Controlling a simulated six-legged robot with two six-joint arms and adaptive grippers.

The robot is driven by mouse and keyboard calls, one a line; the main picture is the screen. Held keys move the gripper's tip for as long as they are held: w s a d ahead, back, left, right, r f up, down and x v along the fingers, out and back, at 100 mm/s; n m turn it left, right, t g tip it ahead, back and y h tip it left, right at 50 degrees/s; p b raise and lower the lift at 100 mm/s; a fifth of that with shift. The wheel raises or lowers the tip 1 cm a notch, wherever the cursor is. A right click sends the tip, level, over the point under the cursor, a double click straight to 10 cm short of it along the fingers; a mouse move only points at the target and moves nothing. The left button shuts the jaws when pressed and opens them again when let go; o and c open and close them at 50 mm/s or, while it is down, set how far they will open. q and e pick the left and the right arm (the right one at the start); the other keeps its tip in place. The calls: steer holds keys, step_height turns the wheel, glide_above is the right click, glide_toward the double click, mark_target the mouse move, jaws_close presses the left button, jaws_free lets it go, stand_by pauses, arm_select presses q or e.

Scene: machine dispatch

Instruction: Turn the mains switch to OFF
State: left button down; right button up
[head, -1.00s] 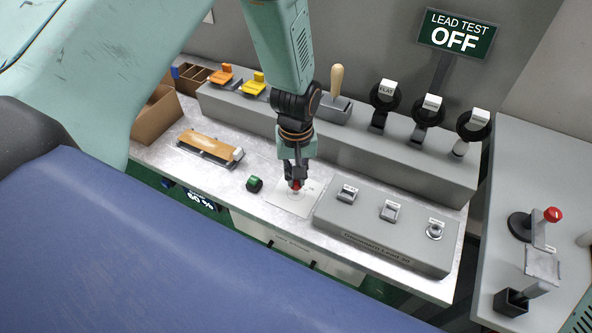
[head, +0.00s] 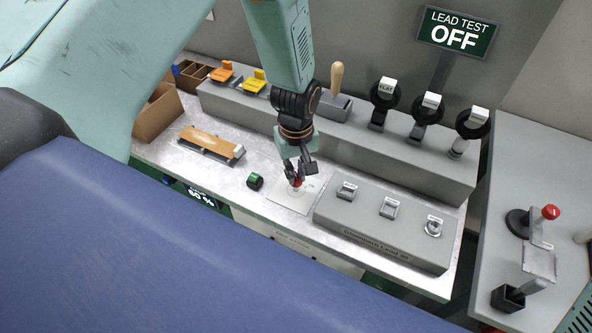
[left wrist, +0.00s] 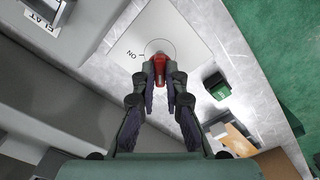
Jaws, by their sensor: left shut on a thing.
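The mains switch is a red knob (head: 297,182) on a pale square plate (head: 283,203) on the bench. It also shows in the left wrist view (left wrist: 160,70), with an ON mark on the plate beside it. My left gripper (head: 296,175) points down at the knob, its fingers on either side. In the left wrist view my left gripper (left wrist: 161,76) is shut on the red knob. The fingers hide part of the knob, and I see no OFF mark on the plate. My right gripper is not in view.
A grey switch box (head: 380,232) lies close on the right. A long raised grey console (head: 350,148) with levers runs behind. A sign (head: 457,30) reads LEAD TEST OFF.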

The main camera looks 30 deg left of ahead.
mark_target(296, 177)
arm_select(q)
steer(key=c, duration=1.4)
jaws_free()
steer(key=shift+r, duration=0.1)
step_height(296, 177, up, 12)
